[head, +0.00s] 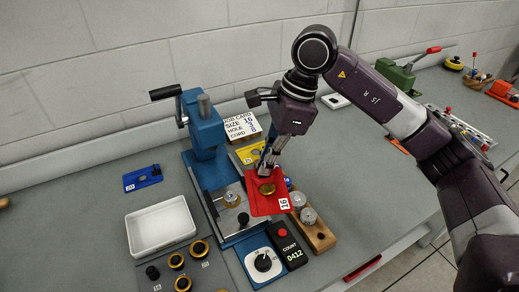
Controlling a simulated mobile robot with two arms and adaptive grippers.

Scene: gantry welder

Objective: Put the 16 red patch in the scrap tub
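The red patch (262,206) bears a white label reading 16 and a round brass-coloured piece near its middle. My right gripper (266,170) comes down from above at the patch's upper part; its fingers look closed on it. The patch looks tilted, right of the blue press, and covers part of the wooden block behind it. A white open tub (160,246) stands to the left, empty; no scrap label is readable on it. My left gripper is out of view.
A blue hand press (206,135) stands between tub and patch. A wooden block with metal weights (308,216), a counter reading 0412 (290,246) and a dial box (263,262) are close by. A blue patch (143,178) lies behind the tub. Brass rings (199,249) lie in front.

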